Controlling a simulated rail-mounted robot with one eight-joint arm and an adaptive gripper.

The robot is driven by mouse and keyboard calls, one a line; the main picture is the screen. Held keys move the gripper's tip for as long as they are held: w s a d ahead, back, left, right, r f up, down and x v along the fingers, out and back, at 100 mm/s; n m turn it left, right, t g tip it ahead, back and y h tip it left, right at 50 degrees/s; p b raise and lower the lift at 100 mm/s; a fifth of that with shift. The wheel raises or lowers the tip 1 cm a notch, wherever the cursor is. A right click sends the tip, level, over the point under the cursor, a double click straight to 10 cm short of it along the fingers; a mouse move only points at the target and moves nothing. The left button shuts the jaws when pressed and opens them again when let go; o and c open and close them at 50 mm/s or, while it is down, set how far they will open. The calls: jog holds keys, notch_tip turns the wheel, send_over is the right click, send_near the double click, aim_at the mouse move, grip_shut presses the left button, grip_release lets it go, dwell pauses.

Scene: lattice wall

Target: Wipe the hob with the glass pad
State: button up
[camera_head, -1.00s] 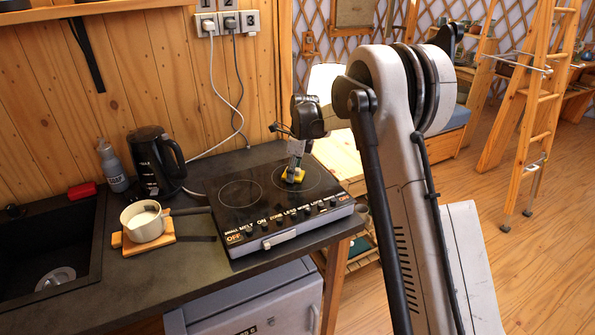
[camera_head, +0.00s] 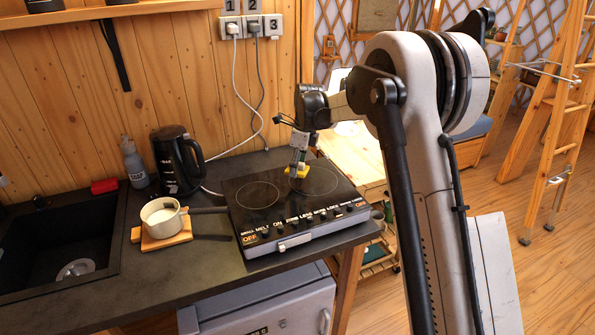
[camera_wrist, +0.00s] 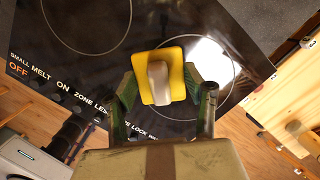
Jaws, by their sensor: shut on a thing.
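The hob (camera_head: 300,196) is a black glass slab with two ring zones and front-edge lettering, lying on the dark counter. The glass pad (camera_wrist: 177,74) is yellow with a pale grip on top; it also shows in the head view (camera_head: 297,171) on the hob's right zone. My gripper (camera_head: 299,163) points down over that zone, shut on the pad's grip. In the wrist view my gripper (camera_wrist: 160,90) has a finger on either side of the pad. I cannot tell whether the pad's underside touches the glass.
A white pot (camera_head: 162,216) stands on a wooden board (camera_head: 165,239) left of the hob, its handle pointing toward the hob. A black kettle (camera_head: 177,162), a grey bottle (camera_head: 133,162) and a red item (camera_head: 104,186) stand behind. A sink (camera_head: 62,245) lies left. Cords run to wall sockets (camera_head: 252,27).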

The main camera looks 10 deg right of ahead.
jog(key=shift+r+p, duration=0.5)
jog(key=shift+r, duration=1.2)
